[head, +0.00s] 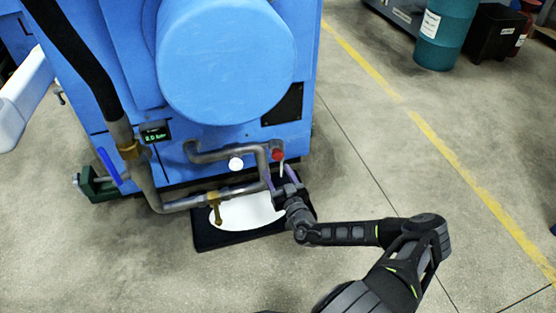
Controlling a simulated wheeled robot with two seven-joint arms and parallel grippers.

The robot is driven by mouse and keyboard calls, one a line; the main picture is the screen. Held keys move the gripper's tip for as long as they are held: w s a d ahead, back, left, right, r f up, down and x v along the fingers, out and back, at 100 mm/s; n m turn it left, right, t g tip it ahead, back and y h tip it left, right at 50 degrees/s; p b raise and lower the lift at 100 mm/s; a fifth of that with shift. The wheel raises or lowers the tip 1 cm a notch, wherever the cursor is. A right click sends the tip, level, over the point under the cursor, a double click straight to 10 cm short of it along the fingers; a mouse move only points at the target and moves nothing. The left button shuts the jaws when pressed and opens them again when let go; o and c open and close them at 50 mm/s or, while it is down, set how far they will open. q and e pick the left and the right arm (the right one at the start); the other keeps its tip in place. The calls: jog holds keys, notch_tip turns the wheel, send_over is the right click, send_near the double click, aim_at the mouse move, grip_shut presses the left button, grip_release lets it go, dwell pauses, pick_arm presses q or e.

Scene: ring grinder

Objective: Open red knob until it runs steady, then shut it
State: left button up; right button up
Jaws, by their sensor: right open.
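The red knob (277,155) sits on the grey pipework at the front of the blue machine (300,60), right of a white round knob (236,164). My right gripper (280,172) is open just below the red knob, its two purple fingers apart on either side of a thin pale vertical strip under the knob. Whether that strip is liquid or a solid part is too small to tell. Contact between fingers and knob cannot be made out. My left gripper is not in view.
A black tray (208,240) with a white oval surface lies on the floor below the pipes. A brass valve (216,207), a blue lever (109,165) and a small green-lit display (155,133) are near. A teal drum (445,35) stands far right.

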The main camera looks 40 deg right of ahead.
aim_at(279, 158)
jog(key=d, duration=0.1)
jog(key=m, duration=0.1)
jog(key=d+h, duration=0.1)
jog(key=shift+s+d+f+m, duration=0.25)
jog(key=shift+d+m, duration=0.05)
jog(key=shift+m, duration=0.1)
jog(key=b+x, duration=0.1)
jog(key=x, duration=0.2)
jog(key=b+x, duration=0.2)
jog(key=x, duration=0.1)
jog(key=shift+w+d+f, duration=0.15)
jog(key=shift+w+f, duration=0.05)
jog(key=shift+w, duration=0.15)
jog(key=shift+w+d+r+b, duration=0.15)
jog(key=shift+w+d+b, duration=0.15)
jog(key=shift+w, duration=0.2)
jog(key=shift+a, duration=0.1)
grip_shut()
